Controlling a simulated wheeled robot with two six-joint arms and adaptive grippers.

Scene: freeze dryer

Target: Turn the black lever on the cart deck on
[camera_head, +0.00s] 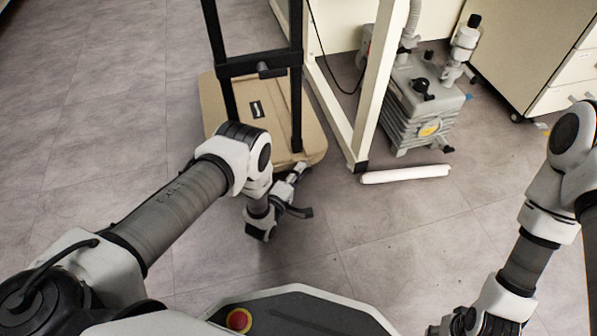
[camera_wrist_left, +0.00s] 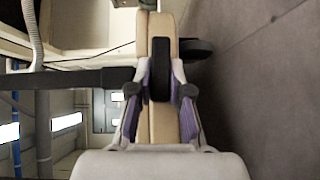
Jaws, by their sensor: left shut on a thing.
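The cart has a tan deck (camera_head: 213,112) and a black upright frame (camera_head: 296,85). In the left wrist view the deck's tan edge (camera_wrist_left: 160,22) runs upright in the picture, with the black lever (camera_wrist_left: 159,68) in front of it. My left gripper (camera_head: 298,172) is at the deck's near right edge. In the left wrist view, its fingers (camera_wrist_left: 160,92) stand on both sides of the lever, shut on it. In the head view the gripper and wrist hide the lever. My right gripper (camera_head: 458,322) is at the bottom right, partly cut off; its jaws are unclear.
A grey pump (camera_head: 410,105) stands on the floor right of the cart, beside a cream frame leg (camera_head: 375,85). A white roll (camera_head: 405,174) lies before it. A cream cabinet (camera_head: 525,60) stands at the far right. The floor in front is clear.

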